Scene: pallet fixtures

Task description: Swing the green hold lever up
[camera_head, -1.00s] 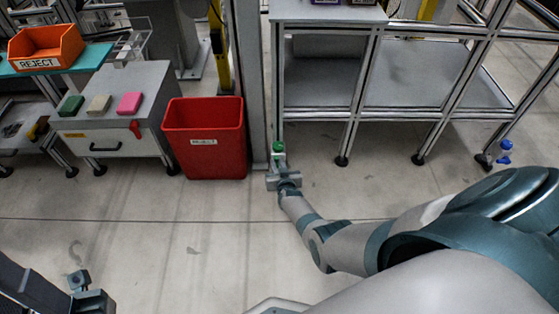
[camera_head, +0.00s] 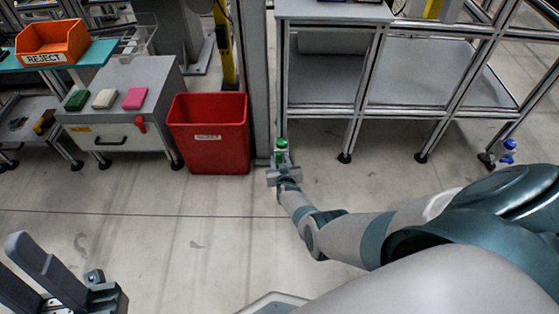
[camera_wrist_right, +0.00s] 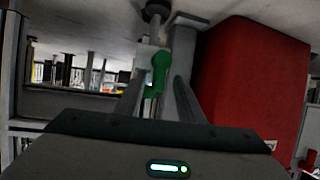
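The green hold lever (camera_head: 281,144) shows in the head view as a small green piece low beside a grey post, right of the red bin. In the right wrist view the green lever (camera_wrist_right: 160,68) hangs ahead, between the fingertips. My right gripper (camera_head: 282,160) is right at it. The right wrist view shows its two fingers (camera_wrist_right: 156,90) apart, one on each side of the lever's lower end; contact cannot be told. My left gripper (camera_head: 62,280) is at the lower left of the head view, partly cut off, far from the lever.
The red bin (camera_head: 210,150) stands close left of the lever; it also fills the right of the wrist view (camera_wrist_right: 250,75). The grey post (camera_head: 260,80) rises behind. A shelf frame (camera_head: 345,100) stands to the right. A grey cabinet (camera_head: 125,120) stands at left. The floor in front is clear.

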